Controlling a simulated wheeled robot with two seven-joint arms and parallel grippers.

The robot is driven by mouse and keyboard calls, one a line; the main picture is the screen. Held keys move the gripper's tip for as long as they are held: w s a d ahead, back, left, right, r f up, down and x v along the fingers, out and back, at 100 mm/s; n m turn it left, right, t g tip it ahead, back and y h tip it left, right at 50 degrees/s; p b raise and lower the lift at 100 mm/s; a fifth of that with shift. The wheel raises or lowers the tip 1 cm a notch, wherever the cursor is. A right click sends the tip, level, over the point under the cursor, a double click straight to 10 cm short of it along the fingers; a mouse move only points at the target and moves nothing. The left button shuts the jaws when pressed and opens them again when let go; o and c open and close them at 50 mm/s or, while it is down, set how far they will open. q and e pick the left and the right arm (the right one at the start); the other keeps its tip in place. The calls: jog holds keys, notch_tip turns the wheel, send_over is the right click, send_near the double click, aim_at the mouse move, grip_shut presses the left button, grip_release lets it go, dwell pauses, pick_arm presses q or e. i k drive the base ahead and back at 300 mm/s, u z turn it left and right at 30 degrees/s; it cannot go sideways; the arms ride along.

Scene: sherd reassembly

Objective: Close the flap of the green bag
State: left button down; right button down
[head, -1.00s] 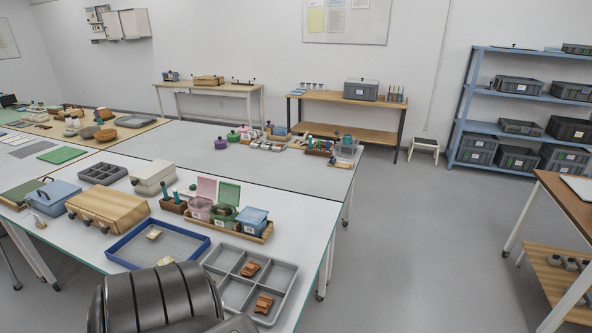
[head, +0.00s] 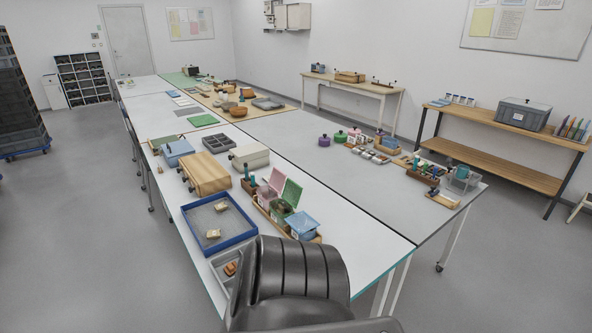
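The green bag (head: 280,212) stands in a long wooden tray (head: 258,207) on the near white table. Its green flap (head: 292,192) stands up, open. A pink bag (head: 266,194) with its pink flap (head: 277,179) raised stands beside it on the far side. A blue bag (head: 302,227) stands on the near side, and its top looks closed. Neither of my grippers is in view. A dark part of my own body fills the lower middle and hides part of the near table.
A blue-rimmed tray (head: 186,219) with pale sherds lies left of the wooden tray. A grey divided tray (head: 216,268) with a brown sherd is partly hidden. A wooden case (head: 205,173) and cream box (head: 250,156) stand farther back.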

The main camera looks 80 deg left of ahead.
aim_at(291, 194)
jog(key=u, duration=0.7)
jog(key=i, duration=0.8)
jog(key=u, duration=0.95)
